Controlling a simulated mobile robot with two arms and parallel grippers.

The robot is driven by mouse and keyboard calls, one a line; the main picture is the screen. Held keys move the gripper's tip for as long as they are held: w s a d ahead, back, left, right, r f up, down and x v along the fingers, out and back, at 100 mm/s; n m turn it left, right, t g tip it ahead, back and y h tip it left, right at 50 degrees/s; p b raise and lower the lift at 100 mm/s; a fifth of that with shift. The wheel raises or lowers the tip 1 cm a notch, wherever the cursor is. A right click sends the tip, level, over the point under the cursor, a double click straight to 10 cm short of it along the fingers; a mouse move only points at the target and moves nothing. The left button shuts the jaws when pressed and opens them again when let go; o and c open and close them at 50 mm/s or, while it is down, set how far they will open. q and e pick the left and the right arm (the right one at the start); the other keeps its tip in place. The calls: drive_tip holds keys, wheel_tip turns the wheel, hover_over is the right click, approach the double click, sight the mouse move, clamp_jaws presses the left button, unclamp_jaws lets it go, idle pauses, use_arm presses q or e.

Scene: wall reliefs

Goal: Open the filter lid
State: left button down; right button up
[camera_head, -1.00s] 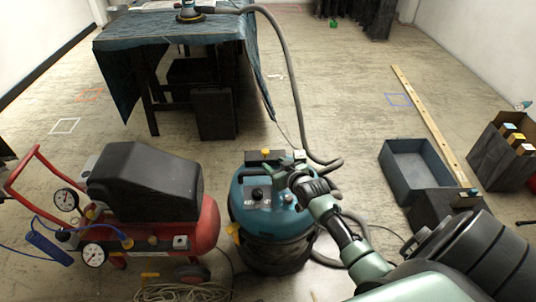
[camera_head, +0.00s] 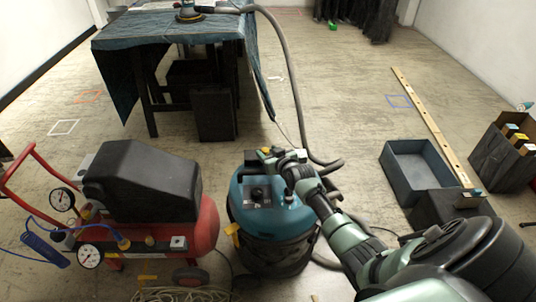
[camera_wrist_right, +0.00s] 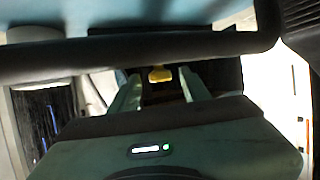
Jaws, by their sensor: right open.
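A teal shop vacuum (camera_head: 262,207) with a dark drum stands on the floor in the middle of the head view. Its top carries a dark control panel with a knob, and yellow clips show on its side. My right gripper (camera_head: 271,155) is at the far edge of the vacuum's top, over a small dark block there. In the right wrist view my right gripper (camera_wrist_right: 158,84) is open, with a small yellow tab (camera_wrist_right: 160,74) on a dark part between or just beyond its fingers. Contact cannot be told. The lid's outline is partly hidden by my arm. My left gripper is not in view.
A grey hose (camera_head: 290,75) runs from the vacuum up to the cloth-covered table (camera_head: 170,28). A red compressor (camera_head: 205,228) stands close on the left. An open grey bin (camera_head: 420,170) and a dark box of items (camera_head: 500,160) are on the right.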

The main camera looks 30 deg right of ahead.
clamp_jaws()
idle(1.5)
